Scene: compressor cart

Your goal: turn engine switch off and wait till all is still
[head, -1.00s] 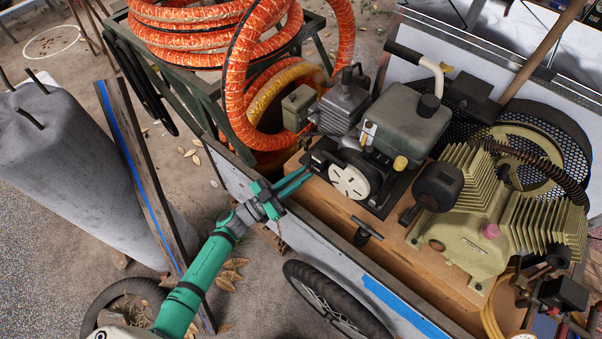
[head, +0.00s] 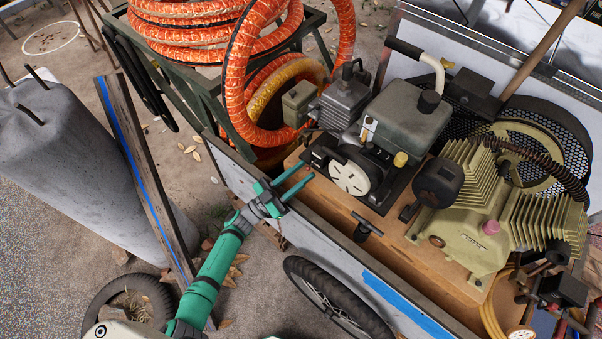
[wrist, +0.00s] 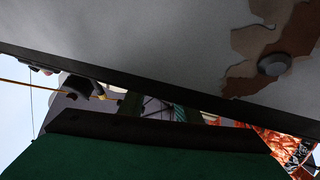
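The engine (head: 405,122) with its grey tank and white round starter cover (head: 349,177) sits on the wooden deck of the cart in the head view. I cannot make out its switch for certain. My gripper (head: 308,174) has two teal fingers with a gap between them and nothing held. It is at the cart's near side wall, its fingertips pointing over the edge toward the engine's lower left, apart from the starter cover.
The tan compressor (head: 470,225) stands right of the engine. The cart's side wall (head: 330,235) runs beneath my gripper, with a T-shaped handle (head: 367,224) beside it. Orange hose (head: 238,95) hangs close behind.

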